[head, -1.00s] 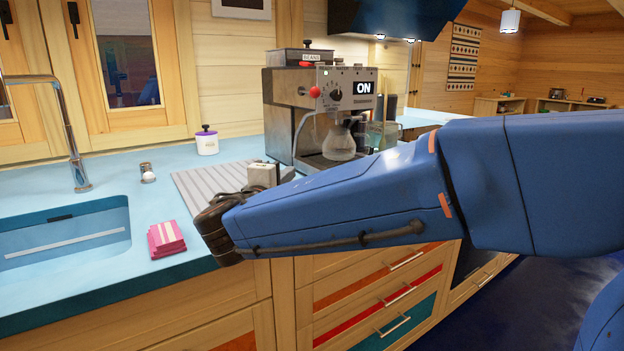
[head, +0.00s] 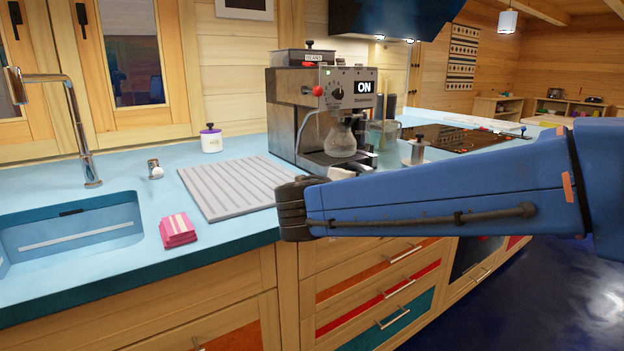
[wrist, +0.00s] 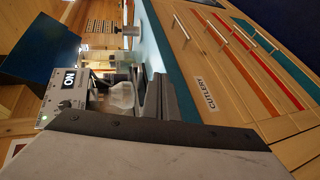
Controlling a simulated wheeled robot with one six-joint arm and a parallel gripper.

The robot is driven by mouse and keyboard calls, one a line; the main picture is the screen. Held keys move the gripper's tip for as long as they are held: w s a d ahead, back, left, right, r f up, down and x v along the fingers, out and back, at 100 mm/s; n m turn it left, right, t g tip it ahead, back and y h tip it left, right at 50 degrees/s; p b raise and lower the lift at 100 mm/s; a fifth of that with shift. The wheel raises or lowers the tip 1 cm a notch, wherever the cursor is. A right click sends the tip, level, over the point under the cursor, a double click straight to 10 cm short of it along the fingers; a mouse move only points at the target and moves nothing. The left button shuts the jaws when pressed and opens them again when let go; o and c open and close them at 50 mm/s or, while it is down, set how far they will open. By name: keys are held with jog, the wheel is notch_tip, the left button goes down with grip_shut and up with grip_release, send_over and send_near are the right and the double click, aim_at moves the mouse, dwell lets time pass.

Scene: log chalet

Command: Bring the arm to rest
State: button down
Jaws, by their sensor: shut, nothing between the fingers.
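My blue arm (head: 440,195) reaches in from the right in the head view, with its dark wrist joint (head: 292,208) over the counter's front edge. My gripper shows in the wrist view (wrist: 166,88) as dark fingers together above a wide grey body; nothing shows between them. In the head view it is mostly hidden behind my arm. The coffee machine (head: 312,115) stands behind the arm, its display reading ON, with a glass carafe (head: 341,140) in it. The wrist view shows the machine (wrist: 62,98) sideways.
A ribbed drain mat (head: 228,188), pink sponge-like stack (head: 178,230), lidded jar (head: 211,140) and small shaker (head: 155,168) are on the blue counter left of the arm, by the sink (head: 75,232). A metal tamper-like object (head: 414,150) stands right of the machine. Drawers lie below.

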jog(key=s+d+f+m+g+y, duration=0.1)
jog(key=s+d+f+m+g, duration=0.2)
jog(key=s+d+f, duration=0.35)
jog(key=s+d+f+m+g, duration=0.35)
jog(key=s+d, duration=0.45)
jog(key=d, duration=0.4)
jog(key=s+f+m+y, duration=0.2)
jog(key=s+f+y, duration=0.1)
jog(key=s, duration=0.4)
jog(key=s+f+m+g+y, duration=0.1)
jog(key=s+f+m+y, duration=0.2)
jog(key=s+f, duration=0.2)
jog(key=shift+s+a+f, duration=0.15)
jog(key=shift+s+f, duration=0.1)
jog(key=shift+s, duration=0.9)
